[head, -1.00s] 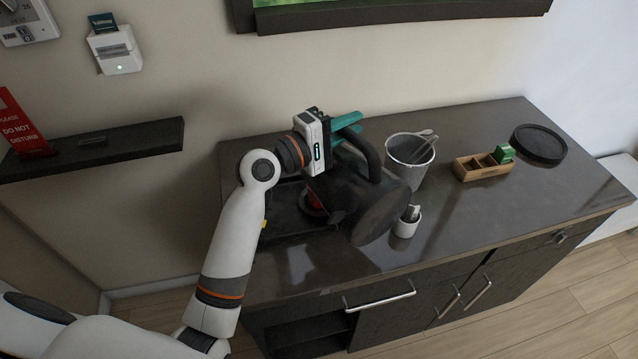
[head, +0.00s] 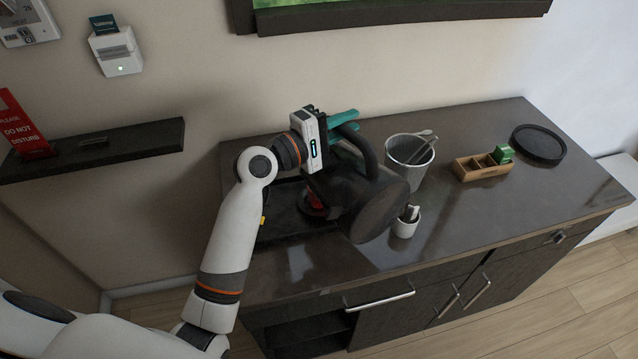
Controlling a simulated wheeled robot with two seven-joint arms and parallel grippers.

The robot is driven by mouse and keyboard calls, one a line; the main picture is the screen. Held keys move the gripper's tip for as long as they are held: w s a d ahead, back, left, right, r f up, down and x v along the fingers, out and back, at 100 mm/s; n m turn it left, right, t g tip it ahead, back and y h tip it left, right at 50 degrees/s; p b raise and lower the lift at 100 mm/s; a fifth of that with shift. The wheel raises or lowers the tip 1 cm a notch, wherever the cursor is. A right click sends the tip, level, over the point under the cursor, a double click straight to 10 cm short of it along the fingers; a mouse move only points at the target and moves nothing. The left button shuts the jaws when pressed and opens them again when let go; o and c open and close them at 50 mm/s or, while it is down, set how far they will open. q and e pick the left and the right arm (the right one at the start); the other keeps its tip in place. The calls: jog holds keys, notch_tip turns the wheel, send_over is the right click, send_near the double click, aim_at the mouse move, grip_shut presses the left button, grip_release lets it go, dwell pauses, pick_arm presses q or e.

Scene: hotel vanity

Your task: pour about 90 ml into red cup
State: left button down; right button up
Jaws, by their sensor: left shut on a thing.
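My left gripper (head: 345,127), with teal fingers, is shut on the handle of a black kettle (head: 378,208) above the left part of the counter. The kettle is tilted, its dark round base facing right and toward me. A small part of the red cup (head: 313,203) shows at the left, beneath the kettle's tilted end. Most of the cup is hidden by the kettle, so its contents and any stream of liquid cannot be seen. My right gripper is not in view.
A black tray (head: 285,222) lies at the counter's left. A grey bucket with tongs (head: 408,172), a small white cup with items (head: 404,229), a wooden box (head: 482,171) and a round black tray (head: 539,143) stand to the right. The front counter (head: 470,215) is clear.

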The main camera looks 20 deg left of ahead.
aim_at(371, 159)
pick_arm(q)
jog(key=shift+w+a+r, duration=0.2)
jog(key=shift+a+r, duration=0.1)
dwell(0.4)
jog(key=s+d+m+b, duration=0.1)
jog(key=s+d+f+m+b, duration=0.1)
jog(key=d, duration=0.1)
jog(key=s+d+f+b, duration=0.1)
jog(key=b, duration=0.1)
jog(key=shift+s+d+f+m, duration=0.15)
jog(key=shift+d+f+m, duration=0.1)
jog(key=shift+m, duration=0.15)
jog(key=shift+s+d+r, duration=0.15)
jog(key=shift+d, duration=0.15)
jog(key=shift+s+d+f+m+b, duration=0.35)
jog(key=shift+d+f+m+b, duration=0.05)
jog(key=shift+b, duration=0.25)
jog(key=shift+s+d+f+m+b, duration=0.1)
jog(key=shift+s+d+m+b, duration=0.25)
jog(key=shift+d, duration=0.25)
jog(key=shift+a, duration=0.1)
